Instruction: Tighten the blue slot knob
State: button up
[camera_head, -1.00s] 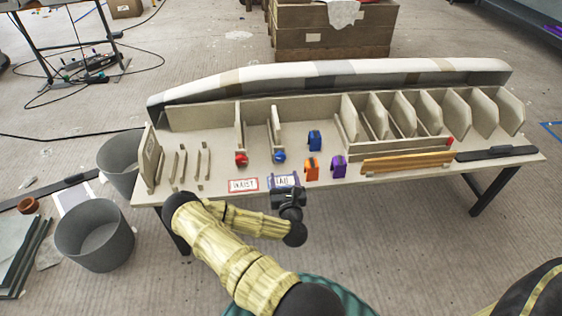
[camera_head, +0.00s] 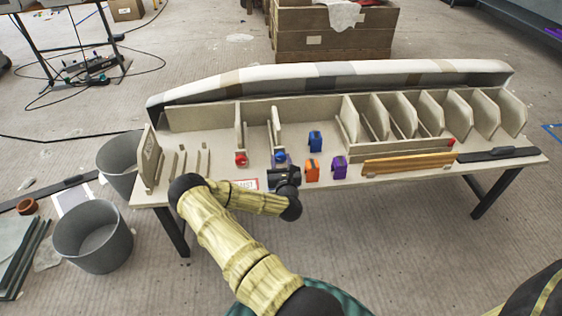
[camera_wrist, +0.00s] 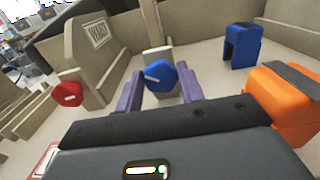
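The blue slot knob (camera_wrist: 160,76) sits on the front of a beige slot post, with a pale line across its face. In the head view the knob (camera_head: 280,156) shows just beyond my gripper (camera_head: 283,166). In the wrist view my gripper (camera_wrist: 158,92) is open, its two purple fingers apart on either side of the knob. The knob lies between or just beyond the fingertips; I cannot tell whether they touch it.
A red knob (camera_wrist: 68,94) on another slot is to the left. An orange block (camera_wrist: 282,100) stands close on the right, with a blue block (camera_wrist: 243,46) behind it. A purple block (camera_head: 339,167) is farther right. Bins (camera_head: 94,236) stand left of the table.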

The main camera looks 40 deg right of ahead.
jog(key=c, duration=0.4)
jog(key=shift+c, duration=0.2)
jog(key=shift+r+m, duration=0.1)
jog(key=shift+m, duration=0.4)
jog(key=m+p, duration=0.1)
jog(key=m, duration=0.2)
jog(key=shift+d+r+p, duration=0.1)
jog(key=shift+p, duration=0.25)
jog(key=shift+w+m+p, duration=0.15)
jog(key=shift+m+p, duration=0.35)
jog(key=shift+m, duration=1.3)
jog(key=shift+d, duration=0.2)
jog(key=shift+a, duration=0.1)
jog(key=o, duration=1)
jog(key=shift+a+f, duration=0.15)
jog(key=shift+f, duration=0.05)
